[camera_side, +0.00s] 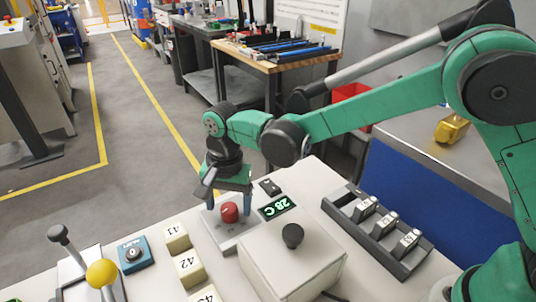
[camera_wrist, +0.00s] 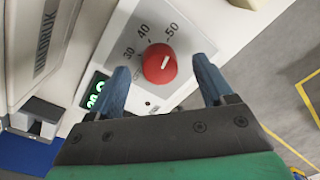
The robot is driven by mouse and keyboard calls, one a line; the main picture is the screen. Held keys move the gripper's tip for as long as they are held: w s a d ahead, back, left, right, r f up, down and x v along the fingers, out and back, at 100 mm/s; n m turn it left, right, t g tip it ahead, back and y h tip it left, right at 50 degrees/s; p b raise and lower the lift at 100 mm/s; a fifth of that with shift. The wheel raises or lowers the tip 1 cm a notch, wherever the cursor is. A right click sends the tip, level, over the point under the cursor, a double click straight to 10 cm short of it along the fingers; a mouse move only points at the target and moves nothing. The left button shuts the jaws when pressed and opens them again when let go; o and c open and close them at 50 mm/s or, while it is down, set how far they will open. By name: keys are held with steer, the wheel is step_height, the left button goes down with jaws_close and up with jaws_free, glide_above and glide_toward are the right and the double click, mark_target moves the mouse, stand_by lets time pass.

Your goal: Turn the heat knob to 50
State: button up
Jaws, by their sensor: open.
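The red heat knob (camera_side: 229,212) sits on a pale plate on the control panel. In the wrist view the knob (camera_wrist: 159,65) has a white pointer line, with 30, 40 and 50 printed on the dial plate (camera_wrist: 184,35) around it. The line leans up and slightly right; I cannot tell exactly which mark it meets. My gripper (camera_side: 229,208) points down over the knob. In the wrist view its two blue fingers (camera_wrist: 162,82) are open, one on each side of the knob, with gaps between. The green display (camera_side: 277,207) reads 28 C.
Numbered blocks (camera_side: 187,268) and a blue switch box (camera_side: 133,254) lie to the left, beside a yellow-ball lever (camera_side: 101,273). A dark rack with white blocks (camera_side: 376,230) is at the right.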

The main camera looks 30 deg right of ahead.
mark_target(231, 208)
steer(key=shift+d+r, duration=0.1)
steer(key=shift+r, duration=2.25)
steer(key=s+d+r+n+t, duration=0.2)
steer(key=s+d+n+t, duration=0.1)
steer(key=d, duration=0.6)
steer(key=s+d+r+n+t, duration=0.3)
steer(key=s+d+n+t, duration=0.1)
steer(key=s+d, duration=0.4)
steer(key=shift+d+n, duration=0.4)
steer(key=shift+n, duration=0.3)
